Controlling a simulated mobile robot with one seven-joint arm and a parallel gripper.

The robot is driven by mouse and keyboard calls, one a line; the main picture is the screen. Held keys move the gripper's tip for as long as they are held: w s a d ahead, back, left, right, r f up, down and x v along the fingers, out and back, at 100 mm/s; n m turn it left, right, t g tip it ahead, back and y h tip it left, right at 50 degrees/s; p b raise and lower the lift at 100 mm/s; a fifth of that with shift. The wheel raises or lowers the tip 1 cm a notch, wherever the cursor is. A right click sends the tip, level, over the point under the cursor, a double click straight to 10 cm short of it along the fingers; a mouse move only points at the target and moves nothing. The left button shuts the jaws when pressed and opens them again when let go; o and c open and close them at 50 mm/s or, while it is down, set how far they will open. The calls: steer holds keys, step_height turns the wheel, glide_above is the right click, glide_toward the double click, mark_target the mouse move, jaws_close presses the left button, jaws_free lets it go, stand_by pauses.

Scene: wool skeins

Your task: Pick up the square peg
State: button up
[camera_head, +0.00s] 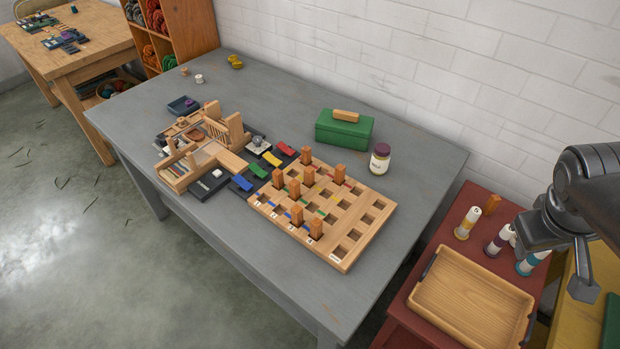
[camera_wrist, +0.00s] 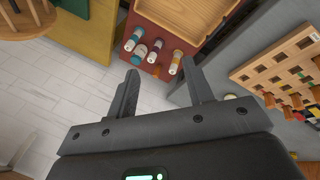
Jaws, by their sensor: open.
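Several square wooden pegs stand upright in the slotted wooden board (camera_head: 352,232) on the grey table; one square peg (camera_head: 308,179) stands near its middle. My gripper (camera_head: 560,250) is at the right of the head view, above the red cabinet's right side and away from the board. In the wrist view my gripper (camera_wrist: 160,68) is open, with nothing between its fingers. The board (camera_wrist: 285,60) and some pegs show at that view's right edge.
A wooden tray (camera_head: 468,300) and several bottles (camera_head: 467,222) are on the red cabinet (camera_head: 440,240). The grey table (camera_head: 240,95) also holds a green box (camera_head: 344,131), a lidded jar (camera_head: 380,158) and a wooden mechanism (camera_head: 200,150). The table's front left is clear.

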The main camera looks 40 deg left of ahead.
steer(key=w+a+f+n+t+h, duration=0.1)
steer(key=w+a+f+n, duration=0.1)
steer(key=w+a+n, duration=0.3)
steer(key=w+a+f+n+h, duration=0.1)
steer(key=w+a+f+n, duration=0.1)
steer(key=a, duration=0.5)
steer(key=n+t+y, duration=0.4)
steer(key=n+t, duration=0.5)
steer(key=n, duration=1.2)
glide_toward(306, 172)
steer(key=x, duration=0.3)
steer(key=shift+d, duration=0.35)
steer(key=x, duration=0.6)
steer(key=shift+a, duration=0.25)
jaws_close()
